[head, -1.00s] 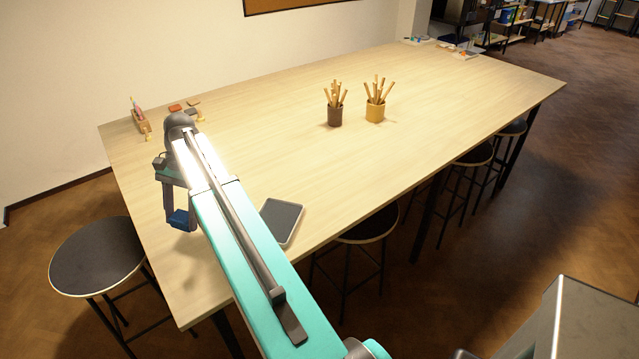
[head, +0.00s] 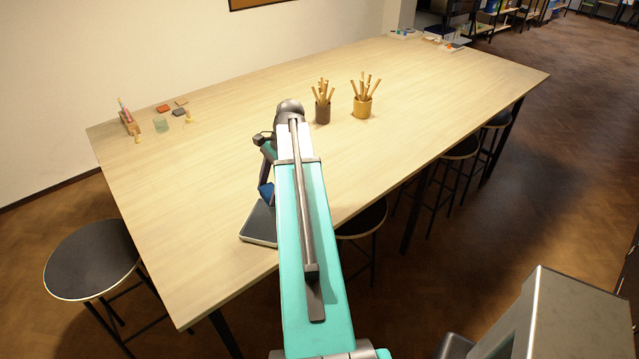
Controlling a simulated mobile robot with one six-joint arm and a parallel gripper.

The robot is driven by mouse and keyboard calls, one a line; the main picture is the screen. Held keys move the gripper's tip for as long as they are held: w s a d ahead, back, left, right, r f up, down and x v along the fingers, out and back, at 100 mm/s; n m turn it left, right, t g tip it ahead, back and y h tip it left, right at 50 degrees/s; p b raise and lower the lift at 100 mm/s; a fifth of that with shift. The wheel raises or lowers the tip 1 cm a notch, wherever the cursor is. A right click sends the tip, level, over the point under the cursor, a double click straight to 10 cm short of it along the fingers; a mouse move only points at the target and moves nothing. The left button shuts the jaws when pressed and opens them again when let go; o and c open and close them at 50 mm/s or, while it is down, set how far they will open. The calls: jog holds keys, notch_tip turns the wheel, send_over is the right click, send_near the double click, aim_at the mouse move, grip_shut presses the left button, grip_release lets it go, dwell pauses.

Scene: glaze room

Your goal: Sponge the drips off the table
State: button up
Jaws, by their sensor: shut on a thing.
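My gripper (head: 265,184) is shut on a blue sponge (head: 266,194), partly hidden behind my arm. It is at the near part of the light wooden table (head: 200,230), by the far edge of a dark grey flat tray (head: 260,224). I cannot tell whether the sponge touches the tray or hangs above it. My arm covers the tray's right part. I can make out no drips on the visible table top; the part behind my arm is hidden.
A dark cup (head: 322,112) and a yellow cup (head: 362,106) hold wooden tools mid-table. A small glass (head: 160,125), a wooden holder (head: 129,124) and small tiles (head: 163,108) stand at the left. Stools (head: 92,259) line the edges. The left-middle table top is clear.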

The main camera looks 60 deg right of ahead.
jog(key=s+d+m+t+p, duration=0.1)
jog(key=s+d+m, duration=0.3)
jog(key=s+d, duration=0.4)
jog(key=s, duration=0.4)
jog(key=shift+s+d+r+h+p, duration=0.15)
jog(key=shift+d+r+h+p, duration=0.15)
jog(key=shift+d+h+p, duration=0.1)
jog(key=shift+a+f, duration=0.1)
jog(key=shift+f, duration=0.1)
jog(key=shift+f+b, duration=2.2)
jog(key=shift+f, duration=0.6)
jog(key=shift+f+b, duration=0.35)
jog(key=shift+f, duration=0.65)
jog(key=shift+w+d+r+p, duration=0.1)
jog(key=shift+w+d+p, duration=0.2)
jog(key=shift+w, duration=0.35)
jog(key=shift+w+d+p, duration=0.15)
jog(key=shift+w+p, duration=0.15)
jog(key=shift+w, duration=0.6)
